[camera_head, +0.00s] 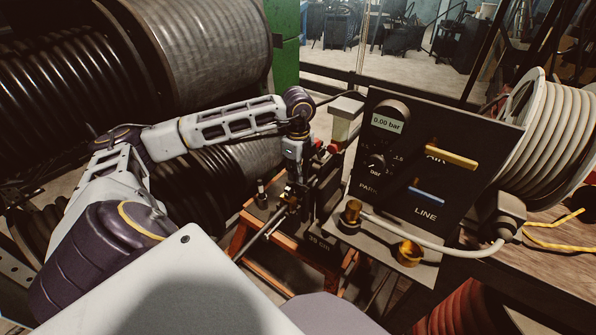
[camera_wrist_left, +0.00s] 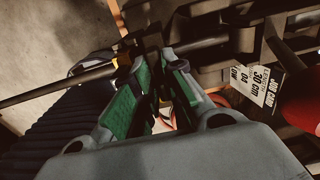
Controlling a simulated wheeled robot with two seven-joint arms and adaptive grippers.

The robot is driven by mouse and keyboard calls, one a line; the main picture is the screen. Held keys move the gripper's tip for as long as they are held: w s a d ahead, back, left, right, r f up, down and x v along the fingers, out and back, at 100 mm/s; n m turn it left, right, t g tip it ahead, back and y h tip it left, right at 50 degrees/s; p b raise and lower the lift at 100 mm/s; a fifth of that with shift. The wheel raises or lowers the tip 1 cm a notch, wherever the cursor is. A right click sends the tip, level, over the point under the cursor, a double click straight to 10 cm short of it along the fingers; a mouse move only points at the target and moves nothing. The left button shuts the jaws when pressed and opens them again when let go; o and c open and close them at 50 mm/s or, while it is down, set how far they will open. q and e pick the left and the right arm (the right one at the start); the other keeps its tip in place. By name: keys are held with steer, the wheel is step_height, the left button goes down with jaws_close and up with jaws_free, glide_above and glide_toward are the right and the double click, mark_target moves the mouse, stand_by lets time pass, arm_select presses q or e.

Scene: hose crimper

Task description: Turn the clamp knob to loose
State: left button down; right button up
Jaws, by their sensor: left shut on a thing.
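My left gripper (camera_head: 292,192) reaches down from above onto the small dark bench fixture (camera_head: 312,222) left of the control panel. In the left wrist view its green-padded fingers (camera_wrist_left: 152,68) are closed around a small dark part, which I take to be the clamp knob. The fingers hide most of it, so its turn position cannot be read. A thin rod (camera_head: 258,236) runs beside the fingertips at the lower left. It also crosses the left wrist view (camera_wrist_left: 58,86). My right gripper is not in view.
The black control panel (camera_head: 440,150) reads 0.00 bar and carries yellow and blue levers. A grey hose (camera_head: 440,247) runs across its base between fittings. Large black hose reels (camera_head: 70,85) crowd the left; a white reel (camera_head: 550,135) stands right. A label (camera_wrist_left: 262,84) shows beside the fingers.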

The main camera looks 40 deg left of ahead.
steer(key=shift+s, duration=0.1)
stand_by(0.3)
arm_select(q)
steer(key=c, duration=1.5)
jaws_free()
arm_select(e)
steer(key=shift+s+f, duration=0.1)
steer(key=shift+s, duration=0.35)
arm_select(q)
steer(key=shift+r, duration=6)
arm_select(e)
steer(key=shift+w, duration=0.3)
arm_select(q)
steer(key=shift+r, duration=0.1)
